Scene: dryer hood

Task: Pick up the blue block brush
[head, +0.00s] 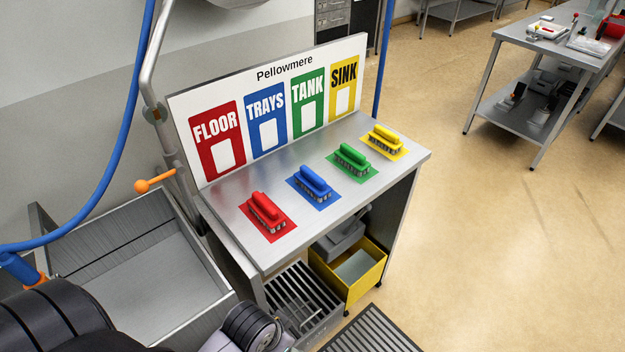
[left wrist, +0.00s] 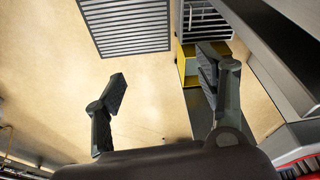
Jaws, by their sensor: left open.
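The blue block brush (head: 315,182) lies on a blue square mat (head: 329,200) on the steel table, between the red brush (head: 265,208) and the green brush (head: 352,156). Its handle is uppermost and its bristles face down. In the left wrist view my left gripper (left wrist: 170,90) is open with nothing between its fingers, over the floor beside the table. The blue brush does not show in that view. In the head view dark parts of my arm fill the bottom left corner. My right gripper is not in view.
A yellow brush (head: 382,138) sits at the table's far end. A labelled board (head: 268,140) stands along the back edge. A steel sink (head: 130,265) with an orange-handled lever (head: 155,182) is at left. A yellow bin (head: 365,285) and a floor grate (head: 372,332) are low in front.

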